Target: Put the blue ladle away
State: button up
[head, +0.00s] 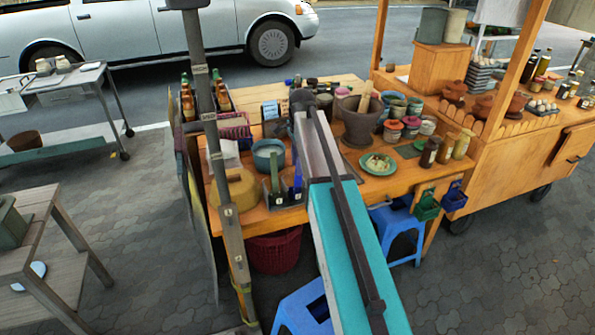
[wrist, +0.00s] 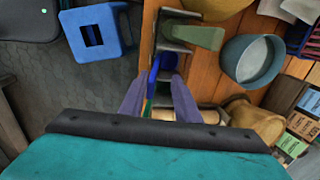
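A blue ladle (wrist: 154,72) shows between the fingers of my gripper (wrist: 158,92) in the wrist view, standing at a grey rack on the table's edge. The fingers are apart, with a gap beside the blue piece; I see no firm contact. In the head view the blue piece (head: 298,181) stands upright in the dark rack (head: 284,199), beside a green one (head: 275,171). The green one (wrist: 194,36) also shows in the wrist view. My arm crosses the middle of the head view, and the gripper's fingertips cannot be made out there.
The wooden table (head: 385,186) holds a stone mortar (head: 359,123), a teal bowl (head: 268,154), a yellow lidded pot (head: 236,188) and a green plate (head: 377,165). Green (head: 427,206) and blue (head: 454,198) containers hang at its front right. Blue stools (head: 300,308) stand below. A pole (head: 215,150) rises at left.

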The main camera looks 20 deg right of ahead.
jog(key=shift+s+r+b, duration=0.2)
jog(key=shift+r+b, duration=0.1)
jog(key=shift+r, duration=1.15)
jog(key=shift+s+r+b, duration=0.2)
jog(key=shift+r+b, duration=0.1)
jog(key=shift+r, duration=1.2)
jog(key=shift+s+r+b, duration=0.2)
jog(key=shift+r+b, duration=0.1)
jog(key=shift+r, duration=1.15)
